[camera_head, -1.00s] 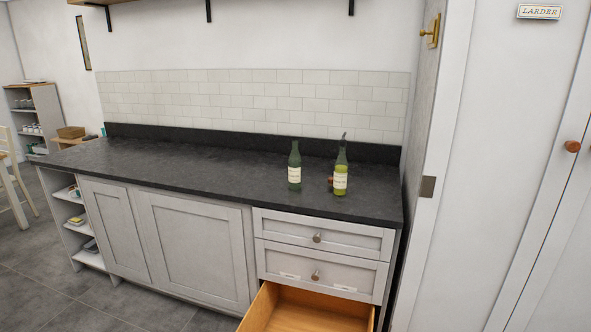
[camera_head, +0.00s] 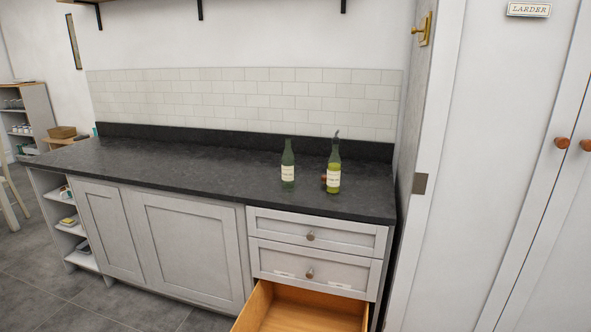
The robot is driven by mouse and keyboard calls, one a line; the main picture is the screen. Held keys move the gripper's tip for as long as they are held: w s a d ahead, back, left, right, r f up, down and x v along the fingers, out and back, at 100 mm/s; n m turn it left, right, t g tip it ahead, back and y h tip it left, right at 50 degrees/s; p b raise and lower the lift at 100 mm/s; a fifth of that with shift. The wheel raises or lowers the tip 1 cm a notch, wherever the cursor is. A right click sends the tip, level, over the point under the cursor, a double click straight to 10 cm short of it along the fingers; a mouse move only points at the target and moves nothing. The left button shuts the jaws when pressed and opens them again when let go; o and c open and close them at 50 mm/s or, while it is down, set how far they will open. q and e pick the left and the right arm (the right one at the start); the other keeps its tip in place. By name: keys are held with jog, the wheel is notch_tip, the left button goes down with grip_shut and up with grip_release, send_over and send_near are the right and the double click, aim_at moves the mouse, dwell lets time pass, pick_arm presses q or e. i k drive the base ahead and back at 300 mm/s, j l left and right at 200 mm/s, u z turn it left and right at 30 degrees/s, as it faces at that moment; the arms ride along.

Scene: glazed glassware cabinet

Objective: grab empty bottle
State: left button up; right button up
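Two bottles stand upright on the dark countertop (camera_head: 200,172), toward its right end. The left one is a dark green bottle (camera_head: 288,163) with a pale label and an open-looking neck. The right one is a lighter yellow-green bottle (camera_head: 334,168) with a pale label and a dark spout or stopper at its top. I cannot tell for certain from here which is empty. Neither of my grippers is in view.
A small reddish-brown object (camera_head: 323,179) sits partly hidden behind the right bottle. The bottom drawer (camera_head: 300,308) stands open and sticks out below two shut drawers. A white door frame (camera_head: 425,180) bounds the counter's right side. The counter's left stretch is clear.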

aim_at(288, 158)
jog(key=j+z, duration=0.1)
jog(key=z, duration=1.15)
jog(key=j+z, duration=0.75)
jog(key=z, duration=0.15)
jog(key=k+j+z, duration=0.15)
jog(key=j+z, duration=0.15)
jog(key=k+j+z, duration=0.2)
jog(key=j+z, duration=0.15)
jog(key=j, duration=0.15)
jog(key=k+j+z, duration=0.4)
jog(key=k+j, duration=0.15)
jog(key=j, duration=0.15)
jog(key=k+j+z, duration=0.15)
jog(key=k+j, duration=1.5)
jog(key=k, duration=0.05)
